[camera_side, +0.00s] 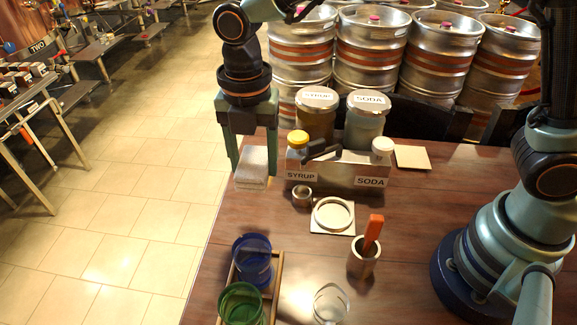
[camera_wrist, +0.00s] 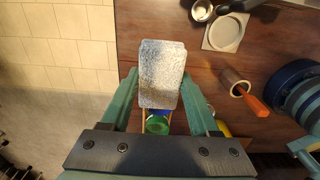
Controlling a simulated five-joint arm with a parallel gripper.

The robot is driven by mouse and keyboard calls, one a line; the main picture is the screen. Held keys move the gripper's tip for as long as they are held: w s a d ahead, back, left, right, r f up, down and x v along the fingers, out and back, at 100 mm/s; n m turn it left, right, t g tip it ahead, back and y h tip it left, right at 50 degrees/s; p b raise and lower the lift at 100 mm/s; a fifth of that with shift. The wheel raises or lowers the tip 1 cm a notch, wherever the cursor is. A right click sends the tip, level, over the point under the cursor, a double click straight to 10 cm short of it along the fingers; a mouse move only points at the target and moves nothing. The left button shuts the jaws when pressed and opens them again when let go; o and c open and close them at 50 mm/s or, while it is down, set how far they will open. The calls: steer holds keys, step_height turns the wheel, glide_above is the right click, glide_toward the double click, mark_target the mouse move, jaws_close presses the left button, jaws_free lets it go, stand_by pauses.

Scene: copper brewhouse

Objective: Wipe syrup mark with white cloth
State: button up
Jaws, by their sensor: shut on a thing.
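The white cloth (camera_side: 252,166), a pale folded pad, is held between the green fingers of my gripper (camera_side: 253,173). It is near the left edge of the wooden table, left of the syrup and soda stand. In the wrist view the cloth (camera_wrist: 161,72) fills the space between the fingers of my gripper (camera_wrist: 158,78). I cannot tell whether it touches the table. I see no syrup mark in either view; any part of the table under the cloth is hidden.
The stand (camera_side: 337,168) with syrup and soda jars is just right of the cloth. A small metal cup (camera_side: 302,197), a ring on a square plate (camera_side: 333,231) and a cup with an orange handle (camera_side: 361,262) stand in front. A wooden tray (camera_side: 278,270) holds blue and green cups.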

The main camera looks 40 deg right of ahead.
step_height(320, 180, down, 9)
steer(key=shift+r, duration=0.15)
stand_by(1.2)
steer(key=o, duration=1.3)
steer(key=shift+c, duration=0.2)
steer(key=shift+f, duration=0.5)
steer(key=shift+f, duration=1)
steer(key=shift+f, duration=0.35)
steer(key=shift+f, duration=0.3)
